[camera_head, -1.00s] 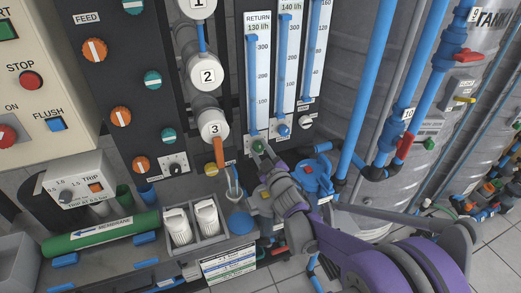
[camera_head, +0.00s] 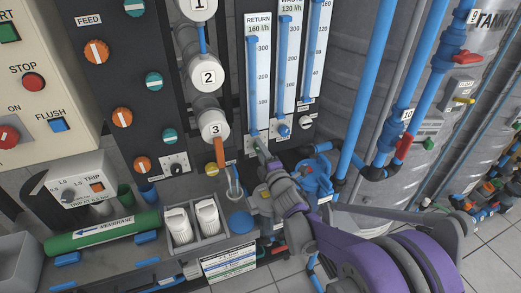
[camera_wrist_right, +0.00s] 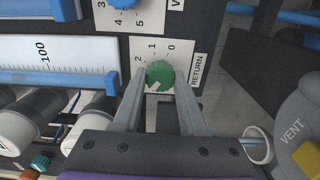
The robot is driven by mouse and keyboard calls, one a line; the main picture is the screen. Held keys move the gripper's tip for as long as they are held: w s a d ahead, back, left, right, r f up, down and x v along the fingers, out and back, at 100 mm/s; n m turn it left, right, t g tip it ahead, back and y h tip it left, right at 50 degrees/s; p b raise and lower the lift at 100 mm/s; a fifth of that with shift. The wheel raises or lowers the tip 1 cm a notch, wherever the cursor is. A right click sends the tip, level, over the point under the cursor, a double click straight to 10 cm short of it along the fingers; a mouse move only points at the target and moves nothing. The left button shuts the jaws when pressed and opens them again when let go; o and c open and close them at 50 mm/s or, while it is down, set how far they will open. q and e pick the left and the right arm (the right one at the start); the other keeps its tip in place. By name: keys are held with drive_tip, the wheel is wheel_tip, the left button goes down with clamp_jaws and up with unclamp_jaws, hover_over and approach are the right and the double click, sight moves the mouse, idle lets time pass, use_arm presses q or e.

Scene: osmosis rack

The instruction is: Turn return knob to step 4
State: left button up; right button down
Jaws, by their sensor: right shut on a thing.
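The green return knob (camera_wrist_right: 160,76) shows in the right wrist view, on a white plate marked RETURN with 0, 1 and 2 visible. A pale mark is on its lower left side; the rest of the scale there is hidden by the finger. My right gripper (camera_wrist_right: 158,92) is shut on the knob, one finger on each side. In the head view the right gripper (camera_head: 261,147) is at the panel below the return gauge (camera_head: 257,75) and mostly hides the knob. The return gauge reads 160 l/h. My left gripper is not in view.
The waste gauge (camera_head: 286,70) beside it reads 130 l/h, with a blue knob (camera_head: 284,130) under it. An orange lever (camera_head: 221,152) is close left of the gripper. A blue pump-like fitting (camera_head: 315,175) and a blue pipe (camera_head: 368,90) stand to the right.

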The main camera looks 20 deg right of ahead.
drive_tip(key=shift+n, duration=1.2)
drive_tip(key=shift+c, duration=2.2)
unclamp_jaws()
drive_tip(key=s, duration=1.1)
drive_tip(key=shift+a, duration=0.3)
